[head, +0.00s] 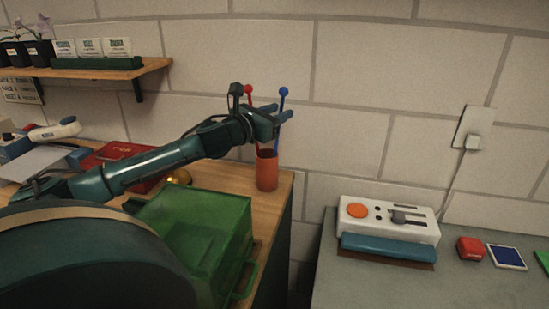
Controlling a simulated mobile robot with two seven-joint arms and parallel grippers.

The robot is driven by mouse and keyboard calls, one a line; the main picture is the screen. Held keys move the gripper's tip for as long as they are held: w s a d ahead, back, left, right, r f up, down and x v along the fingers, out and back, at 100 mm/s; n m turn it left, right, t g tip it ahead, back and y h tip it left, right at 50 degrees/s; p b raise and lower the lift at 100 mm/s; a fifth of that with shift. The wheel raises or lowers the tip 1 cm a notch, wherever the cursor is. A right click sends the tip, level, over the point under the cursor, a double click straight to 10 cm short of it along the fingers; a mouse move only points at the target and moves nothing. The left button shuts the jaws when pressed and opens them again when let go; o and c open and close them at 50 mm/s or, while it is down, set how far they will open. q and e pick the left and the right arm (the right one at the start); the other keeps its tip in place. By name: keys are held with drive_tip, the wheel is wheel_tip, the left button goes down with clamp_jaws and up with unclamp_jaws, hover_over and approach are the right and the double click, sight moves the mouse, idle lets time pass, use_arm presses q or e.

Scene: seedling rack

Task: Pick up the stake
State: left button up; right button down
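Two thin stakes stand in an orange cup on the wooden bench. One has a blue ball top (284,91) and the other a red ball top (248,89). The cup (267,170) stands near the bench's right end. My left gripper (285,112) is above the cup, at the upper part of the blue-topped stake. Its two fingers look spread apart, with the stake at or between them; the exact contact is hard to tell. The gripper and wrist hide part of the red-topped stake. My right gripper is not in view.
A green translucent bin (205,225) stands in front of the cup. A red case (112,155) and a gold ball (179,177) are to the left. A wall shelf (100,70) holds pots. A white device (389,218) is on the grey table, across a gap.

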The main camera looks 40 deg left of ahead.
use_arm(q)
drive_tip(key=w+p, duration=0.1)
drive_tip(key=w, duration=0.2)
drive_tip(key=shift+w, duration=0.25)
drive_tip(key=shift+a, duration=0.1)
clamp_jaws()
idle(0.4)
